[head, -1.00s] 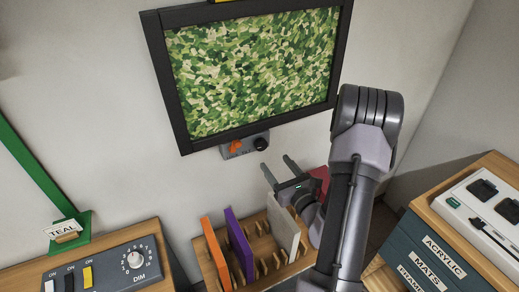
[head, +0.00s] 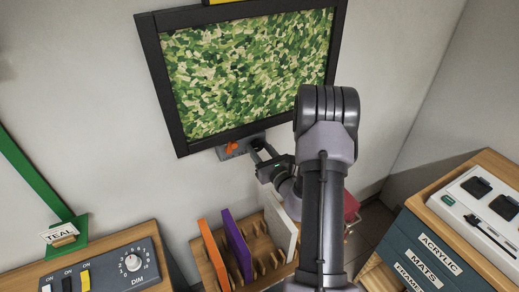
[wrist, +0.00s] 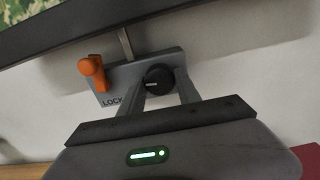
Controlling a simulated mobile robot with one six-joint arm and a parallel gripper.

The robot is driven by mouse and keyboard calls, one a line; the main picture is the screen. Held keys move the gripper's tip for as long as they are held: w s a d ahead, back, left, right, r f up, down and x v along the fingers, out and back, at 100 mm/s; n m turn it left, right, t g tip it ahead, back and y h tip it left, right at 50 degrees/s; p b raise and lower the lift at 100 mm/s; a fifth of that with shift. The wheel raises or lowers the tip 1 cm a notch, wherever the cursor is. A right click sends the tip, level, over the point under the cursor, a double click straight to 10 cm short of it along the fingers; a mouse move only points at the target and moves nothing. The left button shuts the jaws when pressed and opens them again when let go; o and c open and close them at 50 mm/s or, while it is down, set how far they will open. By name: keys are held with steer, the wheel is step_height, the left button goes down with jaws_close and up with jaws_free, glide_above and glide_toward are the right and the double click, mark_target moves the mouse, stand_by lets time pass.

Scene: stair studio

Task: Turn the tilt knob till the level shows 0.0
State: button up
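The black round tilt knob (wrist: 158,80) with a pale pointer line sits on a grey bracket (wrist: 109,84) below the framed green picture (head: 250,72). An orange lever (wrist: 92,73) stands left of the knob, above the word LOCK. My gripper (wrist: 158,88) is open, with one finger on each side of the knob; I cannot tell whether they touch it. In the head view my gripper (head: 262,158) reaches the bracket and hides the knob. A yellow item (head: 222,1), perhaps the level, is cut off at the top edge; no reading shows.
Below stands a wooden rack (head: 208,264) with orange (head: 214,252), purple (head: 238,244) and pale (head: 279,228) panels. A dimmer panel (head: 110,268) is at lower left. Labelled drawers (head: 431,253) stand at right. Bare wall lies around the frame.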

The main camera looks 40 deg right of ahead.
jaws_close()
steer(key=m+p, duration=0.2)
steer(key=m, duration=0.2)
steer(key=shift+r+p, duration=0.1)
steer(key=shift+p, duration=0.3)
steer(key=m+p, duration=0.2)
steer(key=m, duration=0.2)
steer(key=shift+a+p, duration=0.1)
steer(key=shift+p, duration=0.3)
steer(key=m+p, duration=0.2)
steer(key=m, duration=0.3)
steer(key=shift+p, duration=0.35)
steer(key=shift+m+p, duration=1.05)
steer(key=shift+m, duration=1.25)
